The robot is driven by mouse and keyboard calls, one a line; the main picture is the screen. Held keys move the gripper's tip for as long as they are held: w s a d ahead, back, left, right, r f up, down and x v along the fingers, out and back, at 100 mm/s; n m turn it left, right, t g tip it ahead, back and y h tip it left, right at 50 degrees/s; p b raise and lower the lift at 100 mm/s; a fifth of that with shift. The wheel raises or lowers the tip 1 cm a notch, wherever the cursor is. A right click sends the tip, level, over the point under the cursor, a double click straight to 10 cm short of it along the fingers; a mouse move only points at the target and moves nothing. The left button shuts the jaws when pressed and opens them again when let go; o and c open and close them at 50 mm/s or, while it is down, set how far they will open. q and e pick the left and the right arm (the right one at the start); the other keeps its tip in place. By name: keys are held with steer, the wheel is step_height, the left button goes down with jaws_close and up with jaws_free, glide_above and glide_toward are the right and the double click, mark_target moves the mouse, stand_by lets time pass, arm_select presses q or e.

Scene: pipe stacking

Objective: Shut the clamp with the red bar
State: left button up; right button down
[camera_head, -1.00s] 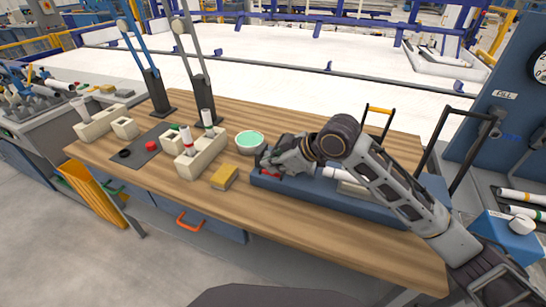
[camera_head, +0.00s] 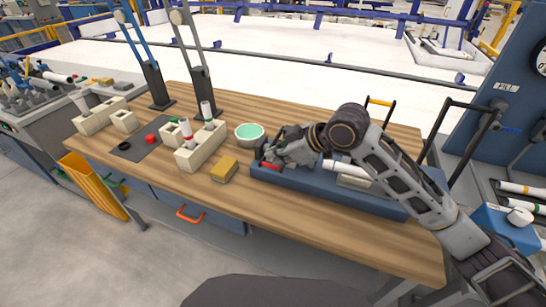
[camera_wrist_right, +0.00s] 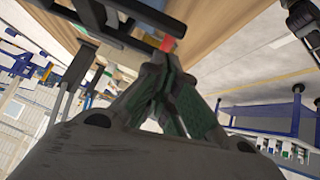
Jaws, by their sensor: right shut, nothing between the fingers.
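The red bar (camera_head: 270,166) shows as a short red strip low at the left end of the blue base (camera_head: 300,190). My right gripper (camera_head: 268,157) is over that end, close beside the red bar, with its fingers shut and empty. The hand hides most of that clamp, so I cannot tell whether it is fully closed. In the right wrist view the shut fingertips (camera_wrist_right: 160,62) are close to a small red end (camera_wrist_right: 168,44) beside a black frame (camera_wrist_right: 125,22); contact is unclear. My left gripper is not in view.
A white pipe (camera_head: 343,167) lies along the blue base. A yellow-barred frame (camera_head: 380,102) and a black frame (camera_head: 470,108) stand upright to the right. A yellow sponge-like block (camera_head: 224,169), a green-filled bowl (camera_head: 249,134) and cream holders (camera_head: 200,148) stand to the left.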

steer(key=v, duration=0.9)
steer(key=shift+d+r, duration=0.2)
steer(key=shift+r, duration=0.15)
steer(key=shift+s, duration=0.15)
